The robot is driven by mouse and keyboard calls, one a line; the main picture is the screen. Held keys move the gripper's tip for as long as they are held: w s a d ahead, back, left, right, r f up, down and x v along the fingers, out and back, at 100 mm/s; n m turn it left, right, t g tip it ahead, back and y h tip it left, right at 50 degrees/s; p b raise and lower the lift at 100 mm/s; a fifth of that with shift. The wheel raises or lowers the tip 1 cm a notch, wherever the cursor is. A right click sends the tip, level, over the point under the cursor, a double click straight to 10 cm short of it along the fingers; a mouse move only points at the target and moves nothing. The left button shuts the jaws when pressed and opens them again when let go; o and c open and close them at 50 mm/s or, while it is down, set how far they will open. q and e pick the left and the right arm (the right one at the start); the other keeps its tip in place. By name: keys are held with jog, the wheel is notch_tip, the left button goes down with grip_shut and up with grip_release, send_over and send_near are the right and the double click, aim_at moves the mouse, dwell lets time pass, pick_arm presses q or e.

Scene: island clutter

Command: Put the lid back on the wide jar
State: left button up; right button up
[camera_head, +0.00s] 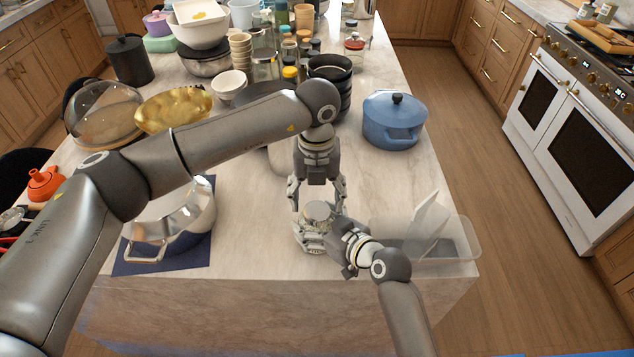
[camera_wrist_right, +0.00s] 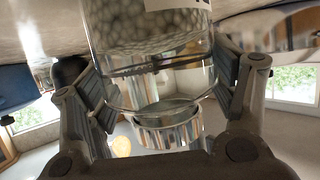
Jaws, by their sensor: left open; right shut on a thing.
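The wide jar (camera_wrist_right: 150,35) is clear glass with pale round contents, standing on the near part of the island. My right gripper (camera_wrist_right: 165,90) is shut on its glass, one finger on each side. A round shiny metal piece, seemingly the lid or its knob (camera_head: 317,210), sits above the jar in the head view; it also shows in the right wrist view (camera_wrist_right: 167,130). I cannot tell whether it is seated. My left gripper (camera_head: 318,193) points down from above, open, with its fingers either side of the metal piece. The grippers hide most of the jar in the head view.
A steel pot (camera_head: 172,225) on a dark mat stands left. A clear bin (camera_head: 458,240) lies right, close to my right wrist. A blue lidded pot (camera_head: 394,122) and black bowls (camera_head: 331,70) stand behind. Bare marble lies between the jar and the blue pot.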

aim_at(317, 210)
pick_arm(q)
jog(key=shift+f, duration=1.75)
jog(key=c, duration=0.9)
jog(key=shift+m, duration=0.9)
jog(key=o, duration=1.2)
notch_tip(317, 210, up, 12)
